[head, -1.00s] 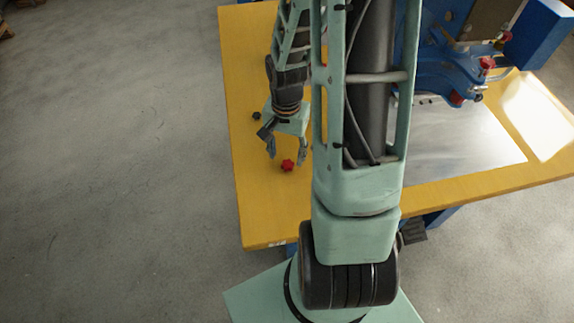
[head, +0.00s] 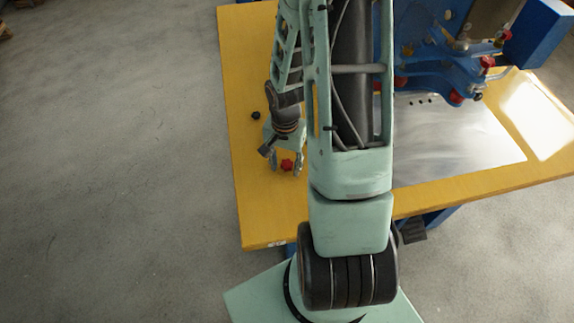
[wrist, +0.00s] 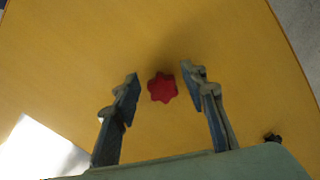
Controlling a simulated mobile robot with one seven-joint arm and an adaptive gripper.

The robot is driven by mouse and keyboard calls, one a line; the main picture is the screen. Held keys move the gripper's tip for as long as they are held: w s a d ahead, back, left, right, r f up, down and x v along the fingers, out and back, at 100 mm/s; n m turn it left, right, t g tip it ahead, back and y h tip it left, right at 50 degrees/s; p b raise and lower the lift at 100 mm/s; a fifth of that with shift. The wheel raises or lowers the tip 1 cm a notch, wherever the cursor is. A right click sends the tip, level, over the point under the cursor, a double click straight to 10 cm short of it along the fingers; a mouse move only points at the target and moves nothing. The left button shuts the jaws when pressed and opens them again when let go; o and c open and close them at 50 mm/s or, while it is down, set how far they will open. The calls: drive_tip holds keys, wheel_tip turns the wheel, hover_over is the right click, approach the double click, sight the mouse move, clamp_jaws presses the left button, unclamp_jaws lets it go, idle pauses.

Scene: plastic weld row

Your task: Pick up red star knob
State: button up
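The red star knob (head: 286,165) lies on the yellow table near its left edge. In the wrist view the red star knob (wrist: 162,87) sits between my fingertips, with a gap on each side. My gripper (head: 286,170) is open and its fingers straddle the knob in the head view. In the wrist view my gripper (wrist: 160,80) shows two spread fingers with nothing held. Whether the fingertips are at the height of the knob is hard to tell.
A black knob (head: 255,115) lies on the yellow table (head: 270,220) beyond my gripper, and a small dark thing (wrist: 272,137) shows in the wrist view. A metal sheet (head: 450,150) and a blue machine with red knobs (head: 450,70) stand to the right. Bare tabletop surrounds the red knob.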

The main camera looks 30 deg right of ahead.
drive_tip(key=c, duration=0.7)
